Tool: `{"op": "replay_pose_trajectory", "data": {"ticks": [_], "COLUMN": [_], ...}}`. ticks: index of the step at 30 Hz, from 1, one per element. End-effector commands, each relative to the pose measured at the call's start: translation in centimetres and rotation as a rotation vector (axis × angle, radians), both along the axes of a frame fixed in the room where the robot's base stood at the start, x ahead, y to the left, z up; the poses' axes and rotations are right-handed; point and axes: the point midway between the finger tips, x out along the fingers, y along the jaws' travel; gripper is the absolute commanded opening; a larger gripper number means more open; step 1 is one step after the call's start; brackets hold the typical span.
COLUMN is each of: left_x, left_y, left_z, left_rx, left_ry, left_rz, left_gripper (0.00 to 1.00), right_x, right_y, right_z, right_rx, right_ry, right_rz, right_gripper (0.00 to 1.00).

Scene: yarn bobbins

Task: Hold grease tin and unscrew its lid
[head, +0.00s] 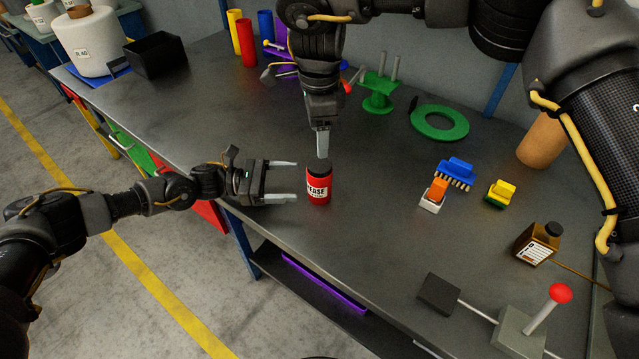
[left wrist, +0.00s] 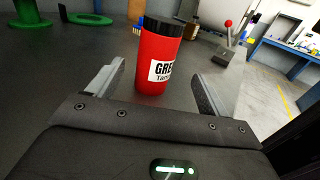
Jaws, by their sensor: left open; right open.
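The grease tin (head: 319,188) is a red upright can with a white label, standing on the grey bench near its front edge. Its black lid (head: 319,166) is on top. My left gripper (head: 296,180) is open, level with the tin and just left of it, its fingers pointing at it. In the left wrist view the tin (left wrist: 158,60) stands just beyond and between the open fingertips. My right gripper (head: 322,150) comes down from above, directly over or just behind the lid. Its fingers overlap in this view, and I cannot tell whether they touch the lid.
To the right are a blue brush (head: 456,172), an orange-and-white brush (head: 434,193), a yellow-and-green brush (head: 501,193) and a brown bottle (head: 536,243). A green ring (head: 439,122) and green stand (head: 378,100) lie behind. A red-knobbed lever (head: 540,312) is at the front right.

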Motion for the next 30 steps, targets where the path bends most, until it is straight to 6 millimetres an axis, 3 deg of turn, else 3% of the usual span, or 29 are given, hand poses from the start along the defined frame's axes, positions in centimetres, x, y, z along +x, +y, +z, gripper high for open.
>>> {"op": "replay_pose_trajectory", "data": {"ticks": [6,13,27,30], "left_x": [0.0,0.1,0.1,0.1], "left_y": [-4.3,-7.4,-8.5,-8.5], "left_z": [0.0,0.0,0.0,0.0], "left_rx": [-0.002,-0.001,0.000,0.000], "left_ry": [0.000,0.000,0.000,0.000], "left_rz": [-0.004,-0.003,-0.001,-0.001], "left_gripper": [0.79,0.79,0.79,0.66], "right_x": [0.1,0.0,0.0,0.0], "right_y": [-0.1,-0.1,-0.1,-0.1], "right_z": [-0.1,-0.1,-0.1,-0.1], "right_rx": [0.000,0.000,0.000,0.000], "right_ry": [0.001,0.001,0.001,0.001], "right_rz": [-0.002,-0.002,-0.002,-0.002], "right_gripper": [0.67,0.67,0.67,0.67]}}
